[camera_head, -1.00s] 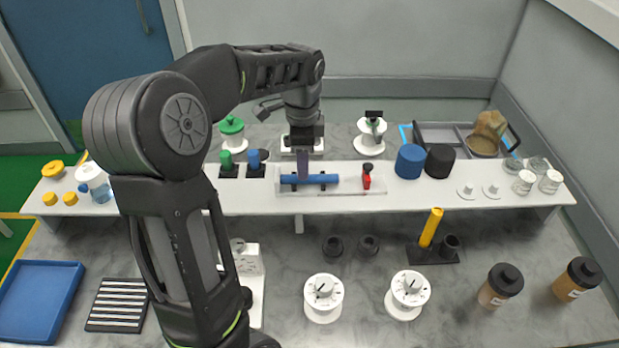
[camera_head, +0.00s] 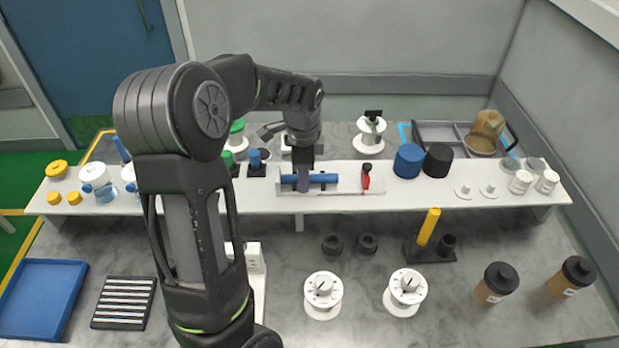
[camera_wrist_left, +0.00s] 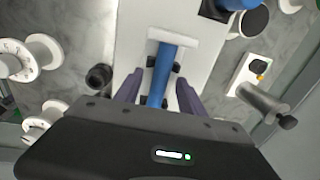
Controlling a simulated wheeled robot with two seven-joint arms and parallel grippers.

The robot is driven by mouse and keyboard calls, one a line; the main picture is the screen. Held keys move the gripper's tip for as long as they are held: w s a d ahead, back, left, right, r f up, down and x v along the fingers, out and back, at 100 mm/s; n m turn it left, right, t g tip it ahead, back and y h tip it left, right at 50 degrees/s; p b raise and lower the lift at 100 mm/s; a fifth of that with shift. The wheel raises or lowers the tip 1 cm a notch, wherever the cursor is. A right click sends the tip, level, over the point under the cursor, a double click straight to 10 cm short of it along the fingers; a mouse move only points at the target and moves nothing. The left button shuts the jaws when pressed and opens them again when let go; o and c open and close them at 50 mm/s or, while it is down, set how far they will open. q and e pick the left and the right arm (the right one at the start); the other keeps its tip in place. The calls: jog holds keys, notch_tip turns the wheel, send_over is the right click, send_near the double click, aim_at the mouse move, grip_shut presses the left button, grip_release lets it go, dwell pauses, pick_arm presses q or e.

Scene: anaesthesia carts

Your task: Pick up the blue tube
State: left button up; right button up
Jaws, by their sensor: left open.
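The blue tube (camera_head: 322,178) lies horizontally on a white holder (camera_head: 345,188) on the raised white shelf. My left gripper (camera_head: 304,180) points down over the tube's left part, with its near finger in front of it. In the left wrist view the blue tube (camera_wrist_left: 162,75) runs between the two purple fingers of the left gripper (camera_wrist_left: 158,85), which are apart on either side of it. Part of the tube is hidden beneath the gripper body there. My right gripper is not in view.
A red clamp-like piece (camera_head: 366,178) stands close to the tube's right on the holder. Blue (camera_head: 408,161) and black (camera_head: 438,161) cylinders stand further right. A small blue-topped item (camera_head: 255,160) stands left of the gripper. The shelf's front strip is clear.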

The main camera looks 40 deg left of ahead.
pick_arm(q)
jog(key=shift+c, duration=0.2)
grip_shut()
dwell(0.4)
